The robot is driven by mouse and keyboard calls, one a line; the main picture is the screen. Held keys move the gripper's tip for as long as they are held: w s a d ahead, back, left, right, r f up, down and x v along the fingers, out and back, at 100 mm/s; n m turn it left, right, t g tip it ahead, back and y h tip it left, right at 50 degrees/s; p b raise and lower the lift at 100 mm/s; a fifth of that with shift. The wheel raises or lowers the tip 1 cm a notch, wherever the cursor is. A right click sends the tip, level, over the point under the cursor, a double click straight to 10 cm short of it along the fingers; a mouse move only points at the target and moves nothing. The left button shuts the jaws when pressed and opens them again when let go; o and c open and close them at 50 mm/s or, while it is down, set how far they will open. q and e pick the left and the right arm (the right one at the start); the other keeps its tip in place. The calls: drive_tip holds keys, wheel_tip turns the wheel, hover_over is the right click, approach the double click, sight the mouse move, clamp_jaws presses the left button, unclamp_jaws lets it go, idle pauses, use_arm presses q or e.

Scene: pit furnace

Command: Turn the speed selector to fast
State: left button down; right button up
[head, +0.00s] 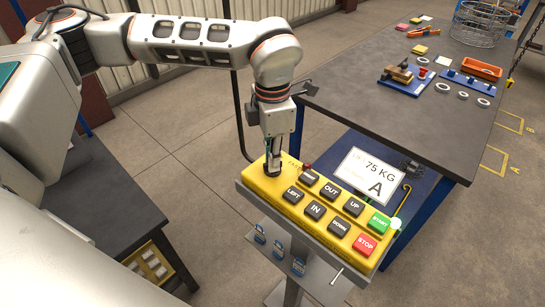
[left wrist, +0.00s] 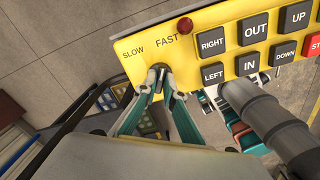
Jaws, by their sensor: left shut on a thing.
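The yellow control panel (head: 303,205) stands tilted on a grey stand, with dark direction buttons, a green START button (head: 378,222) and a red STOP button (head: 365,243). The speed selector (left wrist: 159,79) is a small dark knob near the panel's lower edge in the left wrist view, below the printed words SLOW and FAST. My left gripper (head: 273,168) reaches down to the panel's left end. In the left wrist view its fingertips (left wrist: 158,80) are closed around the selector and hide most of it. Which word the knob points to cannot be told. My right gripper is not in view.
A red lamp (left wrist: 185,26) sits beside FAST on the panel. A 75 KG sign (head: 370,177) stands just behind the panel. A dark workbench (head: 400,120) with tools and a wire basket (head: 483,22) is at the back right.

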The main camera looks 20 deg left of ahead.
use_arm(q)
drive_tip(key=c, duration=2.1)
unclamp_jaws()
drive_tip(key=shift+c, duration=0.2)
wheel_tip(320, 180, up, 12)
